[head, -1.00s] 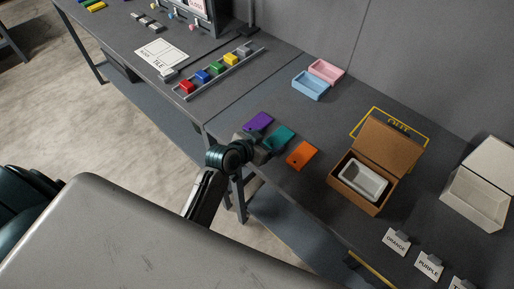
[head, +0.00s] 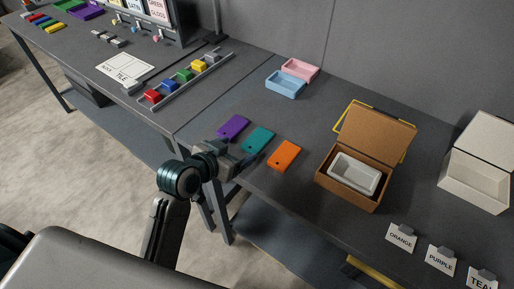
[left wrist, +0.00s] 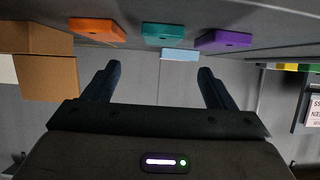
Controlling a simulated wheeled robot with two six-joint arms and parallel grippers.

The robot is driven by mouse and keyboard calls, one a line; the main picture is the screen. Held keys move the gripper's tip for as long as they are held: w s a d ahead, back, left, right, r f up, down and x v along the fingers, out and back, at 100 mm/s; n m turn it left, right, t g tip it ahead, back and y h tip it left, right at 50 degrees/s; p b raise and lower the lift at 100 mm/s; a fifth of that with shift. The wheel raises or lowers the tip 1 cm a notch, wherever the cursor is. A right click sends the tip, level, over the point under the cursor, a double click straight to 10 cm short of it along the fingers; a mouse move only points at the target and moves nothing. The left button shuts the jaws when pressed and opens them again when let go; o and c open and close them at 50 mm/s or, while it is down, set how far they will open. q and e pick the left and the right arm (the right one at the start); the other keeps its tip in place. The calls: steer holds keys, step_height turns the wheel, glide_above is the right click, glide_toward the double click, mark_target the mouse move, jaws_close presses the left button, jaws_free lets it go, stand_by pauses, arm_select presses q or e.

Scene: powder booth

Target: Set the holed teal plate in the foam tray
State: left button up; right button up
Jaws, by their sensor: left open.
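The teal plate (head: 258,140) lies flat on the table between a purple plate (head: 233,128) and an orange plate (head: 285,156). It has a small dark hole near one end. In the left wrist view the teal plate (left wrist: 163,34) is at the top middle, beyond my fingertips. My left gripper (left wrist: 156,72) is open and empty, fingers wide apart. In the head view the left gripper (head: 232,160) is at the table's front edge, just short of the plates; its fingers are hard to make out. The white foam tray (head: 333,172) sits inside an open cardboard box. My right gripper is not in view.
The cardboard box (head: 378,130) has its lid up. A white open box (head: 470,178) stands farther right. Blue (head: 285,86) and pink (head: 302,69) trays are behind the plates. A rail of coloured blocks (head: 190,83) is left.

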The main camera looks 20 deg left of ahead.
mark_target(258, 140)
arm_select(q)
steer(key=p+x, duration=0.1)
steer(key=x, duration=0.4)
steer(key=shift+w+d, duration=0.1)
steer(key=shift+w, duration=0.05)
steer(key=p+x, duration=0.1)
steer(key=x, duration=0.3)
steer(key=shift+p, duration=0.4)
steer(key=shift+w+f, duration=0.4)
steer(key=c, duration=1.3)
step_height(258, 140, up, 10)
steer(key=b, duration=0.2)
steer(key=shift+s+a+r+n+t+y, duration=0.15)
steer(key=shift+s+a+n+t+y, duration=0.05)
steer(key=shift+s+a+n+y, duration=0.85)
steer(key=shift+s+a+r+n+t+y, duration=0.2)
steer(key=shift+s+a+n+y, duration=0.55)
steer(key=shift+a+n+y, duration=0.35)
